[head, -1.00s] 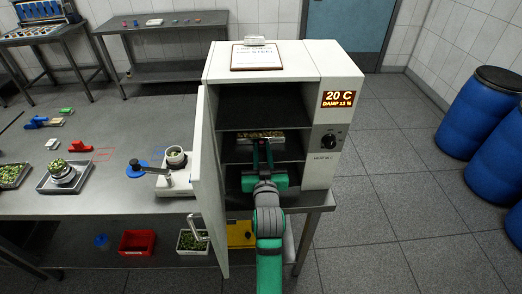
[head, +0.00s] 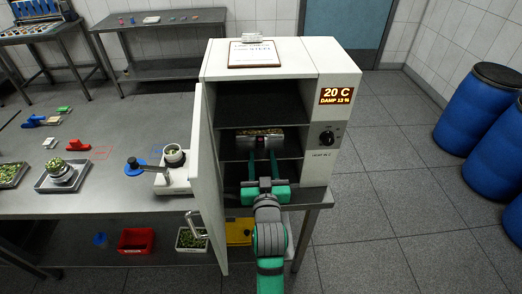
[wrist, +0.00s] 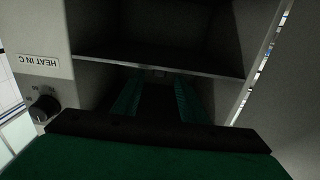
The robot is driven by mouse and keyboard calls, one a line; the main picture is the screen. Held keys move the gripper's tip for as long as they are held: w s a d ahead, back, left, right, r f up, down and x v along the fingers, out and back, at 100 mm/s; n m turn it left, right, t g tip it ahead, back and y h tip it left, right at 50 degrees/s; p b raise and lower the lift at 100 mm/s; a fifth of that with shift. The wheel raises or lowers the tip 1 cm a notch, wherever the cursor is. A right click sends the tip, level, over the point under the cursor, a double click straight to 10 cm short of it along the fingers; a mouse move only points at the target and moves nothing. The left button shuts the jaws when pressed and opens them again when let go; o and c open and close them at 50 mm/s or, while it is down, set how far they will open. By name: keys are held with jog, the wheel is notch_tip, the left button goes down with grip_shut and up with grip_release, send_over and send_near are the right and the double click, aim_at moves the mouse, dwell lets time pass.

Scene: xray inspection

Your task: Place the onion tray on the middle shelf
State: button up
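The onion tray (head: 259,143), a shallow metal tray with greenish-brown bits in it, sits in the middle compartment of the open white oven (head: 310,180), apparently resting on the middle shelf (head: 236,159). My gripper (head: 263,153) points into the oven just in front of the tray. Its two green fingers are spread with a dark gap between them. The wrist view also shows the fingers of my gripper (wrist: 157,85) apart, with nothing visible between them. The tray cannot be made out in that dark view.
The oven door (head: 206,170) stands open to the left of my arm. A clipboard (head: 253,54) lies on top of the oven. The worktable on the left holds a scale tray (head: 43,184) and a white device (head: 173,183). Blue barrels (head: 474,122) stand at right.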

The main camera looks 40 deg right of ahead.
jog(key=v, duration=0.6)
jog(key=shift+s+a, duration=0.2)
jog(key=shift+s, duration=0.15)
jog(key=shift+w, duration=0.1)
